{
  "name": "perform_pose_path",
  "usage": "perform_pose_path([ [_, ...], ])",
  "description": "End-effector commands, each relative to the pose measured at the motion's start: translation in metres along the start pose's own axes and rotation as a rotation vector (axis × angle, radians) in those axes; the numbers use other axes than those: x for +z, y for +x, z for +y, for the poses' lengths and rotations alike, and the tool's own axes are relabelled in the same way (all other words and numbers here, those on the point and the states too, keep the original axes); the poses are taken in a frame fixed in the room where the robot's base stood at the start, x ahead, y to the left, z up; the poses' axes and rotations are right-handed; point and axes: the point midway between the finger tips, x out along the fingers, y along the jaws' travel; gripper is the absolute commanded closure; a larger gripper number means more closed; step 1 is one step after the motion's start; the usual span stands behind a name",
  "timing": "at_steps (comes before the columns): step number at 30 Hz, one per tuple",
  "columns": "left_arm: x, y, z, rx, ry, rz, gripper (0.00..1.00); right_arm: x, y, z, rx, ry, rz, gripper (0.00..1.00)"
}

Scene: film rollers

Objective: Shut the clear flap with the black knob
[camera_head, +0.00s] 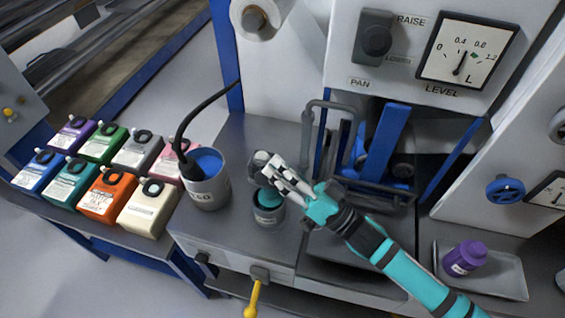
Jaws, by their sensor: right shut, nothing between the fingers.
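I cannot clearly make out the clear flap or its black knob. A grey tubular frame (322,104) stands upright in front of the blue parts (390,128) in the machine's recess; I cannot tell whether it belongs to the flap. My right gripper (268,170), on a teal arm from the lower right, is shut and empty. Its fingertips show in front of or over a small dark cup (268,212) with teal contents, left of the frame. I cannot tell whether they touch anything. My left gripper is not in view.
A grey pot (209,190) with blue contents and a black hose stands left of the cup. Several coloured jugs (108,195) fill the left bench. A level gauge (467,52) is above.

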Motion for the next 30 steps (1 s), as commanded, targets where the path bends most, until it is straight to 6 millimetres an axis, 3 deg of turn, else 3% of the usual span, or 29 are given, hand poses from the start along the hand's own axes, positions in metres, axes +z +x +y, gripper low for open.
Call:
perform_pose_path([
  [3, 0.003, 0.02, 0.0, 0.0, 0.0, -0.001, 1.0, 0.018, -0.01, -0.003, -0.052, -0.098, -0.001, 1.0],
  [11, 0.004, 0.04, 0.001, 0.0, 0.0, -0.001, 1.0, 0.043, -0.023, -0.014, -0.158, -0.297, -0.002, 1.0],
  [21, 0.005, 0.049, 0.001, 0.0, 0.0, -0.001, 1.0, 0.066, -0.035, -0.018, -0.155, -0.289, -0.001, 1.0],
  [30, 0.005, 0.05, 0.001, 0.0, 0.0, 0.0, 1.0, 0.073, -0.039, -0.018, -0.154, -0.289, -0.001, 1.0],
])
